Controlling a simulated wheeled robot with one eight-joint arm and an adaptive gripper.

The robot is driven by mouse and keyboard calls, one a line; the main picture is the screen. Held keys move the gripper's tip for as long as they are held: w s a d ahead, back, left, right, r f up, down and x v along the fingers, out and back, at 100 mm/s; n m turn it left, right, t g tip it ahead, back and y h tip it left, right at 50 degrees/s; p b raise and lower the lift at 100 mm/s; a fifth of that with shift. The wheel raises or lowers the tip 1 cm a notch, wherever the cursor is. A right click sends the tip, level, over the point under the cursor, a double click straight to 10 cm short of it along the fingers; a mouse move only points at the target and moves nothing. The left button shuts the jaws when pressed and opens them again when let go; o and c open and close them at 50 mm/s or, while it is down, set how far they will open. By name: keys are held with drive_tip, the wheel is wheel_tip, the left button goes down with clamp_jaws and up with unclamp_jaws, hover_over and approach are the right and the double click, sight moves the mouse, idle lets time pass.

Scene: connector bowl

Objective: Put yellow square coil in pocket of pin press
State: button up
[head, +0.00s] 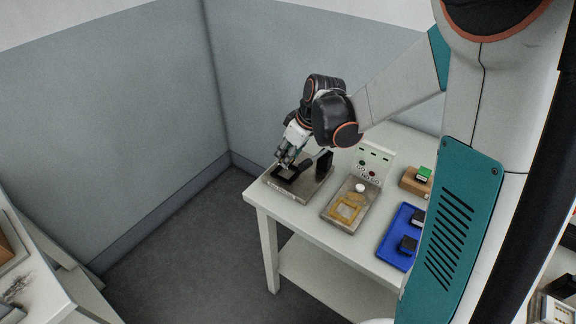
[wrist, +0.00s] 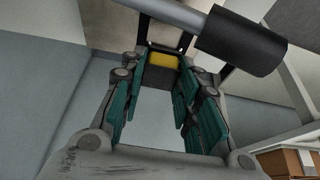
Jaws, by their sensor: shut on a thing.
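My gripper (head: 285,163) is at the pin press (head: 312,188) on the left end of the white table, just above the dark part of its metal base. In the wrist view my gripper (wrist: 166,88) is shut on the yellow square coil (wrist: 163,60), of which a yellow face with dark edges shows between the fingertips. The press's grey lever with its black handle (wrist: 242,42) crosses the top of that view, close to the fingers. The coil cannot be made out in the head view. The pocket is too small and covered to tell whether the coil is inside it.
A metal plate (head: 335,213) with yellow outlines and a white knob lies right of the press. Behind it stands a box with buttons (head: 374,158). A blue tray (head: 393,253) with black parts and a brown block (head: 411,183) with a green part lie farther right.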

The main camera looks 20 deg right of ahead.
drive_tip(key=shift+f+b, duration=0.7)
drive_tip(key=shift+f, duration=1.3)
drive_tip(key=shift+f, duration=0.15)
drive_tip(key=o, duration=1)
drive_tip(key=shift+o, duration=0.2)
drive_tip(key=p+v, duration=0.4)
drive_tip(key=v, duration=0.8)
